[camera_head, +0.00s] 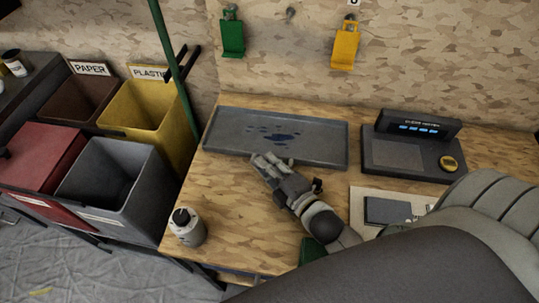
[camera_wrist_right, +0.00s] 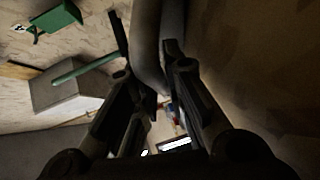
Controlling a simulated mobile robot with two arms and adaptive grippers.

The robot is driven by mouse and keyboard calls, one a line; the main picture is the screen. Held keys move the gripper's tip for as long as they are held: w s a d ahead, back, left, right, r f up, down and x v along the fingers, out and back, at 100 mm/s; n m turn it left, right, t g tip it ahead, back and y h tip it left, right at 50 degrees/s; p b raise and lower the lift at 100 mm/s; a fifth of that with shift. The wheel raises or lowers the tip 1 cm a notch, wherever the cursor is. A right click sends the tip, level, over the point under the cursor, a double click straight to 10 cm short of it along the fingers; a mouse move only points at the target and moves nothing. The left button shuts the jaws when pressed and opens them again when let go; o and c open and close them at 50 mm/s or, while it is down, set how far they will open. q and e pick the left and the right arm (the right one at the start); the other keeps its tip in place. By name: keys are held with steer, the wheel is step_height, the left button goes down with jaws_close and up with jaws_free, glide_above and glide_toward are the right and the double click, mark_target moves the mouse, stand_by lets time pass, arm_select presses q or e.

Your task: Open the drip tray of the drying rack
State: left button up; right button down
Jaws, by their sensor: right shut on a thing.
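A shallow grey tray (camera_head: 320,149) with dark blue wet patches lies flat at the back of the wooden bench; it looks like the drip tray. My right gripper (camera_head: 268,163) is at its front edge, left of the middle. In the right wrist view my gripper (camera_wrist_right: 158,98) has its fingers close around a smooth grey curved edge (camera_wrist_right: 146,50). This appears to be the tray's front rim, but the contact is dark and partly hidden. No separate rack frame can be made out.
A dark device with a lit display (camera_head: 415,150) stands right of the tray.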

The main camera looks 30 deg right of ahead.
steer(key=shift+w+d, duration=0.1)
steer(key=c, duration=1.5)
jaws_free()
steer(key=v, duration=1.2)
